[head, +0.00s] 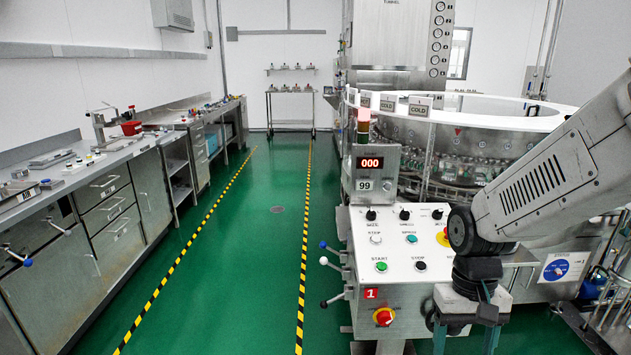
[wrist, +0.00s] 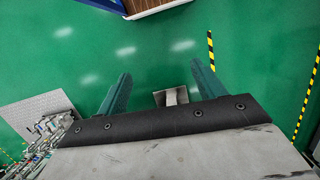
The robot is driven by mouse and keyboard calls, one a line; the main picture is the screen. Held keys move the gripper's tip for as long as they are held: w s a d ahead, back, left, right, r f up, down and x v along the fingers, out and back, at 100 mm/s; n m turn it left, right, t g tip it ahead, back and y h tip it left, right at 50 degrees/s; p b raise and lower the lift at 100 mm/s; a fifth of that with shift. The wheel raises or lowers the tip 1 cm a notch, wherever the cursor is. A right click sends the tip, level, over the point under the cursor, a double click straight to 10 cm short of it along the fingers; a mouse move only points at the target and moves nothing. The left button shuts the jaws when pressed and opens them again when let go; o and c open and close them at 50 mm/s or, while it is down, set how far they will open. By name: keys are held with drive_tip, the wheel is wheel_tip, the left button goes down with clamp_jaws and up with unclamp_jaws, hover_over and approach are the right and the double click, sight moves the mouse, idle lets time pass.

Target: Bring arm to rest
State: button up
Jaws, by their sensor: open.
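My grey arm (head: 555,170) comes in from the right edge of the head view and bends at a dark wrist joint. My gripper (head: 465,345) points down in front of the right part of the control panel, and its lower end is close to the bottom edge. In the wrist view my gripper (wrist: 160,70) shows two greenish fingers set wide apart, with nothing between the tips but green floor. It is open and empty. I cannot tell how far the gripper is from the panel.
The control panel (head: 400,260) has buttons, levers on its left side and a red "000" display (head: 371,163). The round washer (head: 470,135) with bottles stands behind it. A steel workbench (head: 120,170) lines the left wall. Green floor (head: 235,250) between yellow-black lines is clear.

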drive_tip(key=s+d+r+t, duration=0.1)
drive_tip(key=s+r+t, duration=0.2)
drive_tip(key=s+r, duration=0.9)
wheel_tip(320, 180, up, 2)
drive_tip(key=shift+s+d+r+n+t, duration=0.15)
drive_tip(key=shift+s+n+t, duration=0.15)
drive_tip(key=shift+s+t, duration=0.1)
